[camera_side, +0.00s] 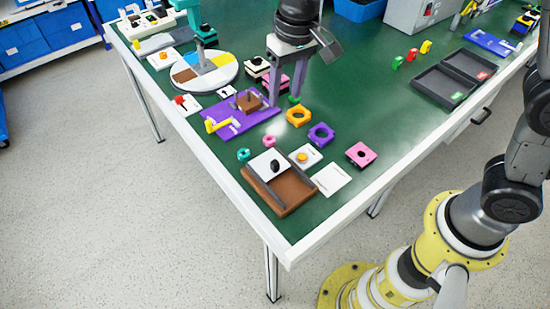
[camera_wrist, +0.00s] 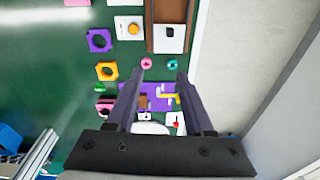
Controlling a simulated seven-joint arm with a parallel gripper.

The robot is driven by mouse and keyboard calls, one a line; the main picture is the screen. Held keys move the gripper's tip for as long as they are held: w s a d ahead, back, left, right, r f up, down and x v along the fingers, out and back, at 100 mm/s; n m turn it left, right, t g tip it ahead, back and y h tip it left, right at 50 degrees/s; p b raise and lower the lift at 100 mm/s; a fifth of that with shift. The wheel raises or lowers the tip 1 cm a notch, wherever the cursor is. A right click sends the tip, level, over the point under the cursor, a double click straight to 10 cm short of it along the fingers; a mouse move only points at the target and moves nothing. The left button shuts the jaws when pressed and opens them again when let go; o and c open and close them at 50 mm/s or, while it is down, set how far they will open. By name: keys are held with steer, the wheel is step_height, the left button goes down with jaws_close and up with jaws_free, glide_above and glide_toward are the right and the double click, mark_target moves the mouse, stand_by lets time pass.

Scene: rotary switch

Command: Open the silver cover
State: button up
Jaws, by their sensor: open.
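A flat, pale silver-white cover (camera_side: 262,160) with a dark oval knob lies at the far end of a brown box (camera_side: 283,194) with dark side rails. The near part of the box's brown surface is bare. In the wrist view the cover (camera_wrist: 175,46) is at the top, right of centre, on the end of the brown box (camera_wrist: 169,11) nearest my fingers. My gripper (camera_side: 284,98) is open and empty. Its fingers point down above the purple board, beyond the cover and apart from it. The wrist view shows the wide gap between the fingertips (camera_wrist: 161,74).
A purple board (camera_side: 236,122) with a brown block and yellow handle lies beyond the box. A round multicoloured disc (camera_side: 204,70) is farther left. Clear green table lies right of centre.

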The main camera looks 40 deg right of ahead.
steer(key=g, duration=0.1)
glide_above(275, 162)
step_height(275, 162, down, 5)
steer(key=shift+n, duration=0.4)
step_height(275, 162, down, 14)
steer(key=shift+r, duration=0.25)
jaws_close()
stand_by(1.0)
